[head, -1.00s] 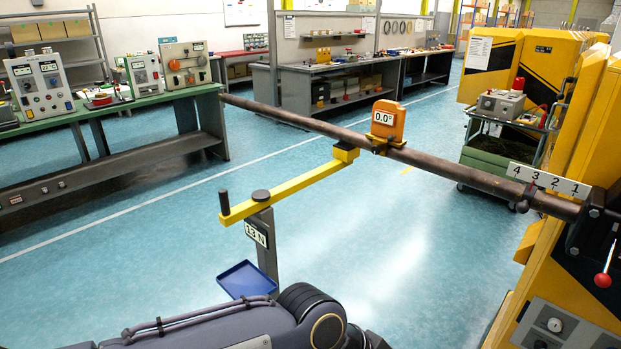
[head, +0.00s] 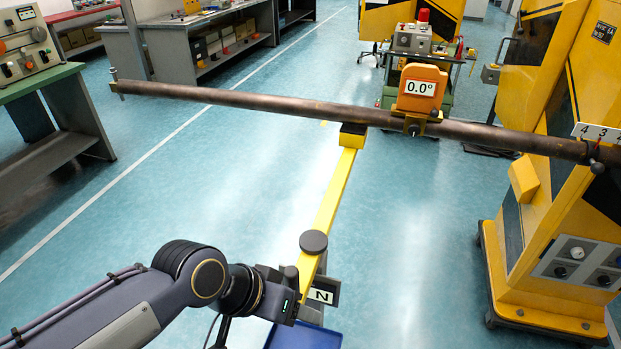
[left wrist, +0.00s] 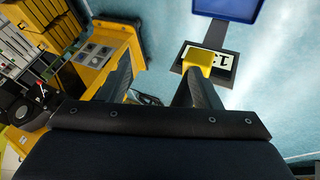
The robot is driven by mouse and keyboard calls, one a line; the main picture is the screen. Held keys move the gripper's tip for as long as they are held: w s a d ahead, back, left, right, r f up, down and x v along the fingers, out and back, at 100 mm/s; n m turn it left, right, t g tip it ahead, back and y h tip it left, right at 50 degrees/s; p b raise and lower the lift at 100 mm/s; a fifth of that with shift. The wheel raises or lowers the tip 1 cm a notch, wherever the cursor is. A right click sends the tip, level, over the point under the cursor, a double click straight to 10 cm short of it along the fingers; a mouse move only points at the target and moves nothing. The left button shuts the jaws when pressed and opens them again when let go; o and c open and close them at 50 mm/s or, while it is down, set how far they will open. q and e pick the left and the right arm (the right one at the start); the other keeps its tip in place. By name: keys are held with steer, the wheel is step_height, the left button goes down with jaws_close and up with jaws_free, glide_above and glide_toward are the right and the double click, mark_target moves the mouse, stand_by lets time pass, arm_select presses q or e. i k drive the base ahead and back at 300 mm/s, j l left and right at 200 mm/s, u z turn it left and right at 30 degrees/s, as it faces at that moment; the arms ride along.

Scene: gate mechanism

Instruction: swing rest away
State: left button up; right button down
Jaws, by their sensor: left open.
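The rest is a yellow arm (head: 333,197) on a post with a dark round pivot cap (head: 313,241). Its far end pad (head: 352,137) sits under the long brown bar (head: 250,104), apparently touching it. The bar's orange gauge (head: 419,88) reads 0.0°. The rest's yellow end (left wrist: 198,62) shows near the right finger; contact is unclear. My right gripper is not in view.
A blue tray (head: 303,336) lies low by the post, below my left gripper. A yellow cabinet (head: 545,270) stands at the right, and a green bench (head: 60,135) at the left. The blue floor left of the rest is clear.

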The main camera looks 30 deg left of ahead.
mark_target(313, 243)
steer(key=k+j, duration=0.1)
steer(key=j, duration=0.75)
steer(key=k+j, duration=0.1)
steer(key=j, duration=1.15)
steer(key=i+j+u, duration=0.15)
steer(key=j, duration=0.25)
steer(key=i+j+u, duration=0.1)
steer(key=i, duration=0.35)
steer(key=i+j+u, duration=0.1)
steer(key=i, duration=0.35)
steer(key=j, duration=0.1)
